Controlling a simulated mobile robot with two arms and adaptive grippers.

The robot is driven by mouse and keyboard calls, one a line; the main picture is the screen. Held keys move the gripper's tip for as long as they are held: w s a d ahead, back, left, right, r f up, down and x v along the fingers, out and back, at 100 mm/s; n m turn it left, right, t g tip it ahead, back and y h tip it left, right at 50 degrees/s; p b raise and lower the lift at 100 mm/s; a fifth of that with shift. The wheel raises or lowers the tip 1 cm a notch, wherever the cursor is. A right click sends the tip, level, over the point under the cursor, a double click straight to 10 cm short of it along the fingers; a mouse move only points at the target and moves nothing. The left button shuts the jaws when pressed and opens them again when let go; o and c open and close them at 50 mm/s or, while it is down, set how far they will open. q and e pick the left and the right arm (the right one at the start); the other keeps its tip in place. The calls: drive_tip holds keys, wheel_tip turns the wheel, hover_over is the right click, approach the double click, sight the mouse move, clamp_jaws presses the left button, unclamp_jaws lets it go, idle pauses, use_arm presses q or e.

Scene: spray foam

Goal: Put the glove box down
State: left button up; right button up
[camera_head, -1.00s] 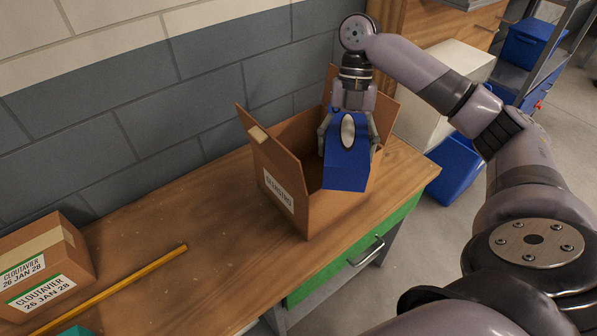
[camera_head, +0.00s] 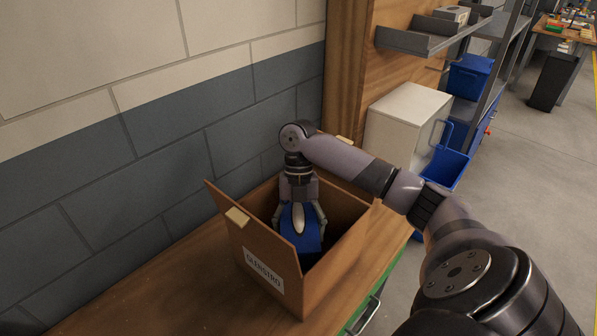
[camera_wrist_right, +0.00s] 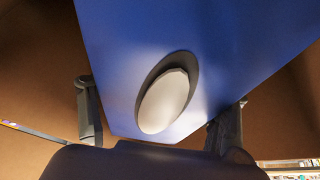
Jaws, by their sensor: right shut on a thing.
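The glove box (camera_head: 309,238) is blue with a pale oval opening on its face. My right gripper (camera_head: 300,222) is shut on it, one finger on each side. The glove box is inside an open cardboard box (camera_head: 262,262), its lower part hidden by the front walls. I cannot tell whether it touches the bottom. In the right wrist view, the glove box (camera_wrist_right: 215,60) fills the middle, with the gripper fingers (camera_wrist_right: 158,122) at its left and right sides and brown cardboard behind. My left gripper is not in view.
The cardboard box stands on a wooden workbench (camera_head: 170,295) against a grey block wall. Its left flap (camera_head: 250,222) stands up. A white cabinet (camera_head: 405,125) and blue bins (camera_head: 470,75) are to the right. Bench surface left of the box is clear.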

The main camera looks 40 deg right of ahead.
sight(299, 206)
wheel_tip(299, 206, down, 3)
drive_tip(key=shift+f, duration=2.15)
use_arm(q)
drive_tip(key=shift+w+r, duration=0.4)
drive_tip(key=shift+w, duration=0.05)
use_arm(e)
drive_tip(key=shift+f, duration=0.6)
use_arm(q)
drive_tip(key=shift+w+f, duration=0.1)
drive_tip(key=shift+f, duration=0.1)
use_arm(e)
drive_tip(key=o, duration=1.6)
use_arm(q)
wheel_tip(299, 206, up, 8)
drive_tip(key=p, duration=0.7)
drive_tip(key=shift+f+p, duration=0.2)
drive_tip(key=shift+p, duration=0.1)
use_arm(e)
drive_tip(key=v, duration=1.3)
drive_tip(key=shift+s+a+r, duration=0.2)
drive_tip(key=shift+s, duration=0.05)
